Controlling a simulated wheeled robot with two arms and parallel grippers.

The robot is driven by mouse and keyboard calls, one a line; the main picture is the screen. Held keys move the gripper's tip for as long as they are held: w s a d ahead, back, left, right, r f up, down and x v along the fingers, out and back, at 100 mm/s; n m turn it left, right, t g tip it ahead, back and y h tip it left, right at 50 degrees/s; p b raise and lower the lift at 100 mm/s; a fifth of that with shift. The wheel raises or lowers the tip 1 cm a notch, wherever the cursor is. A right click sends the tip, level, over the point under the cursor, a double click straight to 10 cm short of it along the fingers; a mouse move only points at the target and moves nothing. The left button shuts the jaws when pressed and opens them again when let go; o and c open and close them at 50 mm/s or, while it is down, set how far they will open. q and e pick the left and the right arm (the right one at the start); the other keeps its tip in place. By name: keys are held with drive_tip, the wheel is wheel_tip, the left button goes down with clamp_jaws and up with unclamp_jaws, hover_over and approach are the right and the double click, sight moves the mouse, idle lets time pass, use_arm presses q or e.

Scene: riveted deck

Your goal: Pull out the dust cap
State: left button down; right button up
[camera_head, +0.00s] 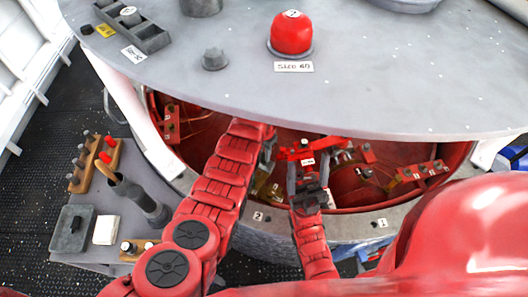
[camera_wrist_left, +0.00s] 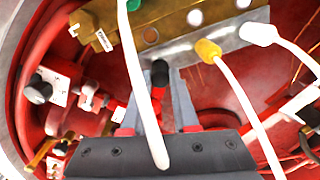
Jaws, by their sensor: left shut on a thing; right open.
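In the left wrist view, a small black cap (camera_wrist_left: 160,75), which looks like the dust cap, sits at the front edge of a metal connector block (camera_wrist_left: 205,42). My left gripper (camera_wrist_left: 158,90) is shut on it, one grey finger on each side. A white cable crosses in front and hides part of the grip. In the head view my left gripper (camera_head: 268,150) reaches in under the grey deck, and the cap cannot be made out there. My right gripper (camera_head: 306,180) is open inside the red well, just below a red labelled part (camera_head: 300,153).
White cables with green, yellow (camera_wrist_left: 207,50) and white ends run close to the left fingers. The grey deck (camera_head: 400,85) overhangs the red well, with a red knob (camera_head: 291,34) on it. A side bench (camera_head: 105,215) holds blocks and a dark cylindrical tool.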

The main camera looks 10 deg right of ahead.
use_arm(q)
drive_tip(key=shift+f+b, duration=1)
drive_tip(key=shift+f, duration=0.15)
idle(0.9)
drive_tip(key=c, duration=0.6)
unclamp_jaws()
wheel_tip(320, 180, up, 6)
drive_tip(key=shift+w+b, duration=0.1)
drive_tip(key=shift+b, duration=1)
wheel_tip(320, 180, up, 6)
drive_tip(key=p, duration=0.3)
